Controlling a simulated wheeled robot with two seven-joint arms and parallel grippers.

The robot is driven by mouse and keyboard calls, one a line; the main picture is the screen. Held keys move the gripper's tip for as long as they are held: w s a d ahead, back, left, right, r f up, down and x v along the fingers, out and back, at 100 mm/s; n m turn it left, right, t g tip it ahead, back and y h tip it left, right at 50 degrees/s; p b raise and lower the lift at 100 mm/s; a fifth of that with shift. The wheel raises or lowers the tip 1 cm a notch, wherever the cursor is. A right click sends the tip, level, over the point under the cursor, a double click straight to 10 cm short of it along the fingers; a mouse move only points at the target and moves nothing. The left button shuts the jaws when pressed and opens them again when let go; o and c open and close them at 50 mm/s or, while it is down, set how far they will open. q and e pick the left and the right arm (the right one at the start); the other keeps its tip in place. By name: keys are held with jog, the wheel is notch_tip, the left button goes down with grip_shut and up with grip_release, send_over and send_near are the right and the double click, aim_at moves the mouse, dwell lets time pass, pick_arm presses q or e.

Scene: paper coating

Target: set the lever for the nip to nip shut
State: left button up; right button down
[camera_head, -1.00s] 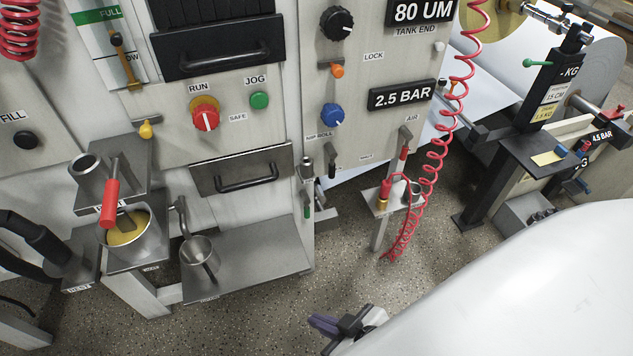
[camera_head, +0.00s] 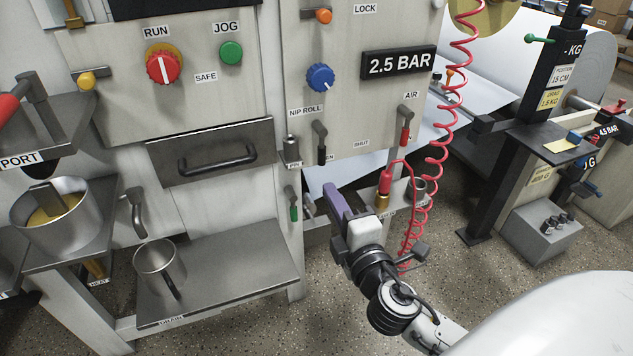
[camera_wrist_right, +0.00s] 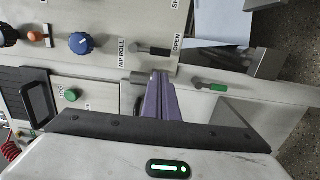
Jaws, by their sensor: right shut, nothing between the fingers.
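The nip lever (camera_head: 321,142) is a metal arm with a black handle, under the NIP ROLL label on the machine's front panel. It hangs straight down; the SHUT label is to its right. In the right wrist view the lever (camera_wrist_right: 154,49) points at the OPEN label, with part of the SHUT label at the top edge. My right gripper (camera_head: 334,192), with purple fingers, is below the lever and in front of the panel. Its fingers (camera_wrist_right: 160,80) are shut and empty, a little apart from the handle in the picture. My left gripper is not in view.
A red-handled AIR lever (camera_head: 405,131) and a coiled red hose (camera_head: 447,117) are to the right. A green-handled lever (camera_head: 293,206) and a small metal cylinder (camera_head: 290,150) are left of the gripper. A drain shelf (camera_head: 230,265) with a metal cup (camera_head: 156,258) is lower left.

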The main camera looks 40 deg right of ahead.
aim_at(320, 143)
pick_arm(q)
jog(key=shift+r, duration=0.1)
pick_arm(e)
jog(key=shift+r, duration=0.1)
jog(key=shift+w, duration=0.1)
pick_arm(q)
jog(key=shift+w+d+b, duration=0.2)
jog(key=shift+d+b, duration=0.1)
jog(key=shift+b, duration=0.05)
pick_arm(e)
jog(key=x, duration=0.9)
jog(key=shift+w+d, duration=0.15)
jog(key=shift+w, duration=0.25)
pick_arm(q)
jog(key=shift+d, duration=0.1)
